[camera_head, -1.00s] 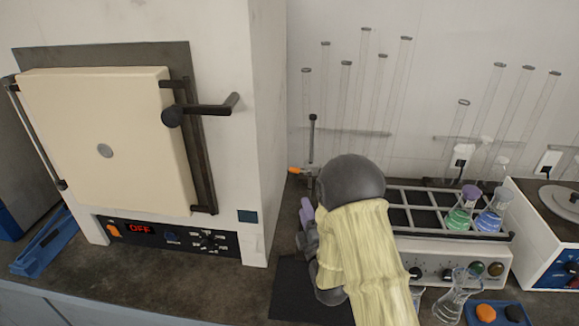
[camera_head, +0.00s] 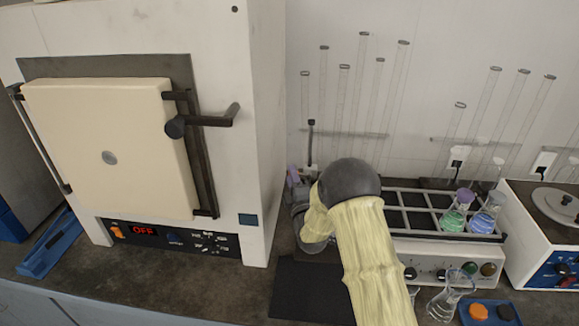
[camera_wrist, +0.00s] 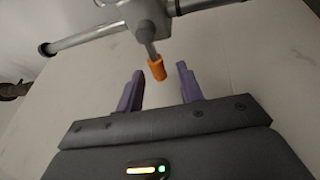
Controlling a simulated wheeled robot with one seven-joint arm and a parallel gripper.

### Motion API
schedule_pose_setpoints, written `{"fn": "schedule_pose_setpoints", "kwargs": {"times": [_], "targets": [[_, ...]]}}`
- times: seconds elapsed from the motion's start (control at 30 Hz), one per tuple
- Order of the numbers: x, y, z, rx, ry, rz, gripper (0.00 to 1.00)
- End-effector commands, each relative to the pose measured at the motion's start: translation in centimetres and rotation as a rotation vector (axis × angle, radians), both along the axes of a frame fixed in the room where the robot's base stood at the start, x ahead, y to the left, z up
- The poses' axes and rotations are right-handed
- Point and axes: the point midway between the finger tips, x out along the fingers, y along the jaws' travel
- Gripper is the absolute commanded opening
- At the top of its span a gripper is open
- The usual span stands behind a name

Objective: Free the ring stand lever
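The ring stand (camera_head: 310,145) is a thin upright rod on the bench between the white furnace and the shaker. In the wrist view its grey clamp (camera_wrist: 146,14) shows at the top, with a short lever (camera_wrist: 157,69) ending in an orange tip that points toward my gripper. My gripper (camera_wrist: 160,74) is open, its two purple fingers on either side of the orange tip, with visible gaps. I cannot tell how deep the tip sits between them. In the head view my arm hides the lever and most of the gripper; a purple finger (camera_head: 293,176) shows beside the stand.
The furnace (camera_head: 110,150) with its protruding door handle (camera_head: 205,120) stands at left. The shaker (camera_head: 450,258) with a rack of flasks is right of my arm. Glass tubes (camera_head: 343,110) stand along the back wall. A flask (camera_head: 448,298) stands at front right.

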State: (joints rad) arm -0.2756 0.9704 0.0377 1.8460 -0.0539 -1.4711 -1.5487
Motion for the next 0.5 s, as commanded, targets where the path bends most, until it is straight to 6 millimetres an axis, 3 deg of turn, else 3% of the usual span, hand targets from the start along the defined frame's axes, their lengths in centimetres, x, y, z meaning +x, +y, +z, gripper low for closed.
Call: {"fn": "schedule_pose_setpoints", "kwargs": {"times": [0.23,0.5], "targets": [[2.8,1.0,0.8,0.001,-0.001,0.0,0.37],[3.7,1.2,0.9,0.0,0.0,-0.002,0.37]]}}
